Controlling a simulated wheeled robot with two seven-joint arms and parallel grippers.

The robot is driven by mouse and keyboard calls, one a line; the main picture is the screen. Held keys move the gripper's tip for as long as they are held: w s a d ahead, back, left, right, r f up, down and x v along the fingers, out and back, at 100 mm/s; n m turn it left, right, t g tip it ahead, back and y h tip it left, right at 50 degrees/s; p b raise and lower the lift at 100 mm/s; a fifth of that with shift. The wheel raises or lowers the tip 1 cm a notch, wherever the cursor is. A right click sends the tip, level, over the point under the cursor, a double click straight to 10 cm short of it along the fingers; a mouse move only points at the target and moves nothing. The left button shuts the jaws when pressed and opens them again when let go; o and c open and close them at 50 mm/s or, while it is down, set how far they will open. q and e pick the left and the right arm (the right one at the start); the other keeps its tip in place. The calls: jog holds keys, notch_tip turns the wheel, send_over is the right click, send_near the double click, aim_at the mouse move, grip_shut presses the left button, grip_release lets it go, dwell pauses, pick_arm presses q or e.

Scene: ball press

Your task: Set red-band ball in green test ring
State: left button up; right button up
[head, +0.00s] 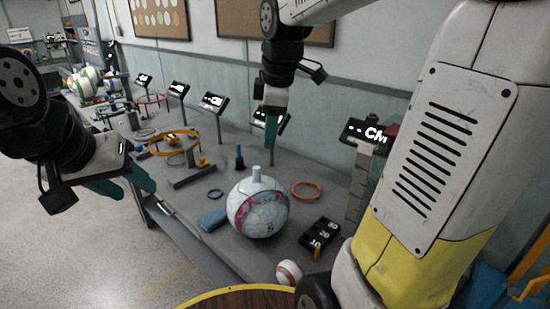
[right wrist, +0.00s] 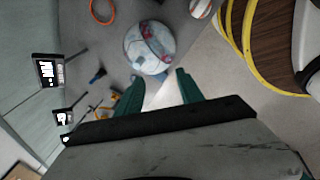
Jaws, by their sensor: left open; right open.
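A large white ball (head: 258,210) with magenta-red and pale blue markings sits on the grey table; it also shows in the right wrist view (right wrist: 150,47). A small white ball (head: 288,272) with an orange-red band lies nearer the front edge, partly cut off in the right wrist view (right wrist: 200,8). I cannot tell which is the red-band ball. I make out no green ring. My left gripper (head: 123,184) is open and empty, left of the table edge. My right gripper (head: 271,132) is open and empty above the table, behind the large ball; its fingers (right wrist: 160,90) stand apart.
A yellow-orange ring (head: 175,134) stands on the table's left part, with a red ring stand (head: 153,99) farther back. Several balls (head: 88,80) sit at the far left.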

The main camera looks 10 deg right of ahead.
jog(key=s+f+m+t+y, duration=0.1)
jog(key=s+m+t, duration=0.2)
jog(key=s+m, duration=1)
jog(key=shift+s+d+f+m, duration=0.2)
jog(key=shift+s+m, duration=0.15)
jog(key=shift+m, duration=0.45)
